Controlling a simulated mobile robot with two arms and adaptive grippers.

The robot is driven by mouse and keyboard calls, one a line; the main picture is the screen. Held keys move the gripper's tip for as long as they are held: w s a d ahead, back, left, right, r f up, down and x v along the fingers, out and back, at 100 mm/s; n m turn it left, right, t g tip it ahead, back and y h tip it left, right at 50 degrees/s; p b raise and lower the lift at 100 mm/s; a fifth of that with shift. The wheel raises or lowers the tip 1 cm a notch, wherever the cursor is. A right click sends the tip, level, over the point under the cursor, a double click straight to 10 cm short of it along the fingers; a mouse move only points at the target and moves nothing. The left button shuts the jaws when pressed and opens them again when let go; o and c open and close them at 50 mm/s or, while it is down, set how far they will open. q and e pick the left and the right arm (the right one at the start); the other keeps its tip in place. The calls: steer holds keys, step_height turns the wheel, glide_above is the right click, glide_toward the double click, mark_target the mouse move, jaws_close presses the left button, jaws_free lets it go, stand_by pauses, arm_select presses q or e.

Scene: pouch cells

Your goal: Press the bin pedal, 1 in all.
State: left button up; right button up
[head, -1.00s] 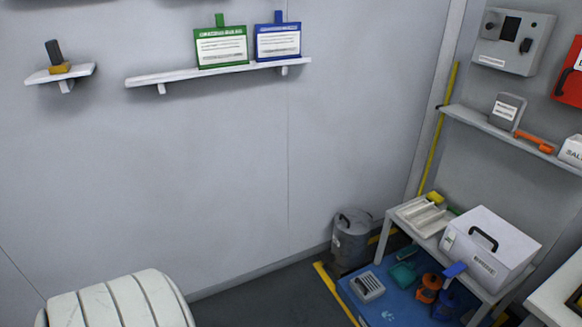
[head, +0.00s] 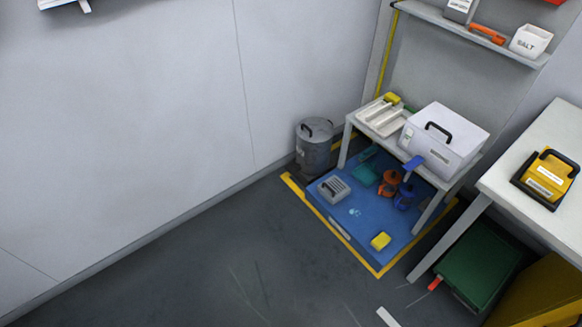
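A grey cylindrical bin (head: 314,147) with a dark handle on its lid stands on the floor in the corner by the wall, left of a white bench. Its lid looks closed. A dark shape at its foot may be the pedal, but it is too small to tell. Neither of my grippers is in the head view.
A blue mat (head: 345,215) edged with yellow tape holds a grey vented box, bottles and a yellow block. The white bench (head: 365,126) carries a white case (head: 445,140). A white table (head: 520,165) stands at right.

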arm_select(q)
steer(key=shift+w+d, duration=0.1)
steer(key=shift+w, duration=0.45)
arm_select(e)
steer(key=shift+s, duration=0.4)
